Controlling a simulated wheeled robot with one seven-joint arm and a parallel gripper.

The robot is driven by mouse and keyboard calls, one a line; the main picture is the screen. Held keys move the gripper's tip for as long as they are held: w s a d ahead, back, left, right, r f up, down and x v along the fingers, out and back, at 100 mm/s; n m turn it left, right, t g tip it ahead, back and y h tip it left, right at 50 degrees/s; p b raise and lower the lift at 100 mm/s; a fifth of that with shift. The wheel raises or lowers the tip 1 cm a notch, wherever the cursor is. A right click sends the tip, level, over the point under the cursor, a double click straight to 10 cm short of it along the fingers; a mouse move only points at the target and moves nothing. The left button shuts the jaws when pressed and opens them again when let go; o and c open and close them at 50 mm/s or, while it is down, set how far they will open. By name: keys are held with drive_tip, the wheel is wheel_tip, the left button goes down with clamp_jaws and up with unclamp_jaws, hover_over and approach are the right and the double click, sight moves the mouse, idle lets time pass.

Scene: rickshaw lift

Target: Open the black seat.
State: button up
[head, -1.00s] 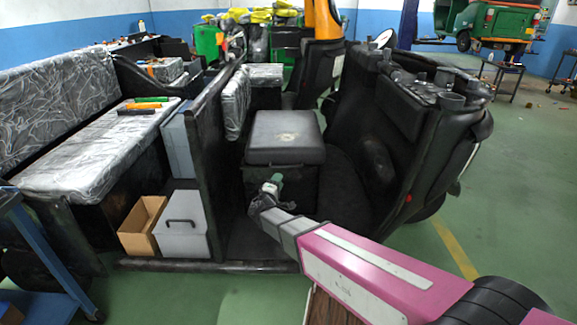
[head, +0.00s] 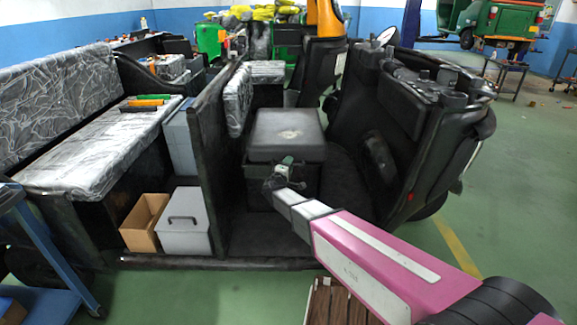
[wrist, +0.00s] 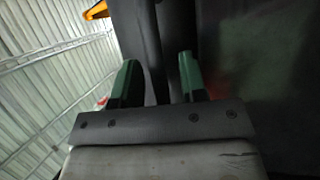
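The black seat (head: 286,133) is a padded cushion with a pale worn patch on top. It lies flat and closed on a dark box in the rickshaw's front cab. My gripper (head: 284,164) is at the front of the seat, by the cushion's lower edge. In the wrist view, my gripper's two green fingers (wrist: 158,78) are apart, and dark edges show behind and between them. I cannot tell whether the fingers touch the seat.
A dark partition (head: 211,165) stands left of the seat, with a grey case (head: 184,226) and a cardboard box (head: 145,222) beyond it. The dashboard (head: 405,110) is on the right. A blue cart (head: 38,245) is at the far left. Green floor is open at the right.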

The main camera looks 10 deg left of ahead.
clamp_jaws()
drive_tip(key=shift+r, duration=0.1)
